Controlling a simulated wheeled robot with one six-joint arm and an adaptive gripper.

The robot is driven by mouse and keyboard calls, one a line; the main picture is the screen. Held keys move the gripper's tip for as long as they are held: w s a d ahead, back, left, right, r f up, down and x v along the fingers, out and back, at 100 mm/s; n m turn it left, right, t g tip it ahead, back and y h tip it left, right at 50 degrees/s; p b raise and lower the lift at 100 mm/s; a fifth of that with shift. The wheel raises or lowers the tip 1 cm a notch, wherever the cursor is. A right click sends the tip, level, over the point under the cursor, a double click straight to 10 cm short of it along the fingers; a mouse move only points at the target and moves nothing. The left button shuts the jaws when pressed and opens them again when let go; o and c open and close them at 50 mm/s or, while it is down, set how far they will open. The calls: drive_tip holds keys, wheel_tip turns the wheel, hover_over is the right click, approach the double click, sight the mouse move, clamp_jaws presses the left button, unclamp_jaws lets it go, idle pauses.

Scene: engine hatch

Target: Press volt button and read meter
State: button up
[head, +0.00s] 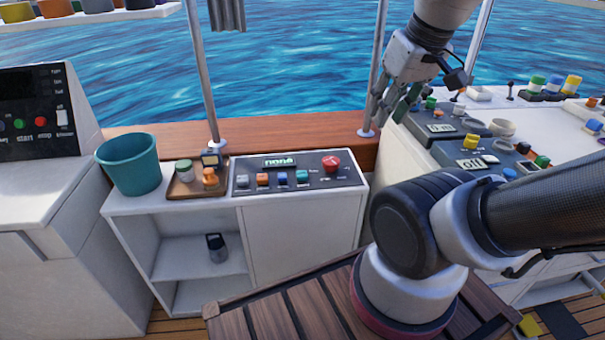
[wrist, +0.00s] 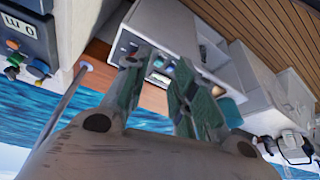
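A dark control panel (head: 325,168) lies on the white cabinet in the middle of the head view. Its display (head: 279,162) reads "none". Below the display is a row of grey, orange (head: 262,180), blue (head: 282,179) and green (head: 302,177) buttons. A red knob (head: 331,162) sits at its right. The button labels are too small to read, so I cannot tell which is volt. My gripper (head: 388,115) is in the air above and right of the panel, open and empty. The wrist view shows its two green-padded fingers (wrist: 158,72) apart, with part of the panel behind them.
A teal bucket (head: 129,166) and a small wooden tray (head: 186,190) with jars stand left of the panel. Right, consoles show "0 m" (head: 440,127) and "off" (head: 469,163). Metal posts (head: 200,75) rise behind the cabinet. A start/stop console (head: 36,105) stands far left.

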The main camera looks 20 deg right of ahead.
clamp_jaws()
idle(1.0)
